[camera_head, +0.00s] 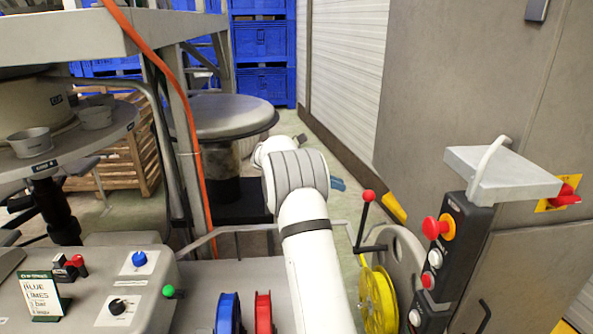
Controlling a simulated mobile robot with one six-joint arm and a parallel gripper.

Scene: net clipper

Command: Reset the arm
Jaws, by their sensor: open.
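My white arm rises from the bottom middle of the head view and bends at a grey ribbed joint. Its far end reaches away from the camera, out over the floor beside the round grey table. My gripper (337,184) is mostly hidden behind the arm; only small dark and bluish parts show past the joint. The jaws are open, and I see nothing held in them.
A control panel (120,285) with knobs and a small sign is at lower left. Blue, red and yellow reels (378,300) sit low in front. A black button post (440,260) stands right. A steel frame with an orange hose (185,110) is left. Blue crates (262,42) stand behind.

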